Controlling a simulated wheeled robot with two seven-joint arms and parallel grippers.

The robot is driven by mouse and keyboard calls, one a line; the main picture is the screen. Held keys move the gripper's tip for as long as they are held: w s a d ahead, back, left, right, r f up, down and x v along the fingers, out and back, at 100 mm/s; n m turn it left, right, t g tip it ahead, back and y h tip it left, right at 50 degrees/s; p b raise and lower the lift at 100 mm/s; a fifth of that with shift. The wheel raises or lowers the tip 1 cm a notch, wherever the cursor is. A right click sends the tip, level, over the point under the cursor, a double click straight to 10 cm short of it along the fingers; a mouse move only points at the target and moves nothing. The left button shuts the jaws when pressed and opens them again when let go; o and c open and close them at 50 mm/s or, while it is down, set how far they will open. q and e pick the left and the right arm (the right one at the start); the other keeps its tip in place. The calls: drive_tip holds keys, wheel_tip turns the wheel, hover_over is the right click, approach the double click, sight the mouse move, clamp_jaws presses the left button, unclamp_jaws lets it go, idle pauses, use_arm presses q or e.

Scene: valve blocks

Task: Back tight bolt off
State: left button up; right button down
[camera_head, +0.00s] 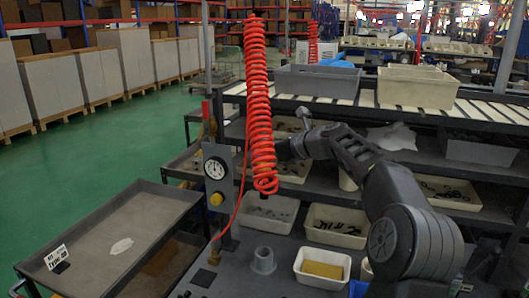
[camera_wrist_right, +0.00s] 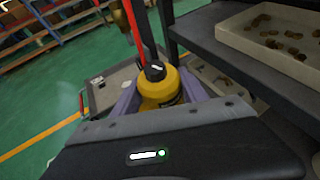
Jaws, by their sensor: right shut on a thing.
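My right arm reaches in from the lower right of the head view, and its gripper end (camera_head: 284,150) is beside and partly behind the red coiled hose (camera_head: 260,100). In the right wrist view my right gripper (camera_wrist_right: 160,92) is shut on a yellow tool (camera_wrist_right: 158,84) with a black top, held between both fingers. In the head view the tool is hidden or too small to make out. I cannot make out a bolt or a valve block in either view. My left gripper is not in view.
A gauge panel (camera_head: 216,168) stands left of the hose. A grey flanged cup (camera_head: 263,262) and a white bin with a yellow sponge (camera_head: 322,269) are on the bench. Shelves with bins lie behind my arm. A grey tray cart (camera_head: 100,262) is at left.

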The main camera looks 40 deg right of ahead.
drive_tip(key=shift+r, duration=0.2)
drive_tip(key=w+a+f+m+h, duration=0.1)
drive_tip(key=w+a+f, duration=0.2)
drive_tip(key=a+f, duration=0.6)
drive_tip(key=w+a+f+m+h, duration=0.1)
drive_tip(key=w+a+f, duration=0.35)
drive_tip(key=a, duration=0.95)
drive_tip(key=s+a+f, duration=0.5)
drive_tip(key=s+a, duration=0.3)
drive_tip(key=a, duration=0.2)
drive_tip(key=s+a+f, duration=0.4)
drive_tip(key=s+a, duration=0.4)
drive_tip(key=a, duration=0.1)
drive_tip(key=shift+a+f, duration=0.4)
drive_tip(key=shift+s, duration=0.1)
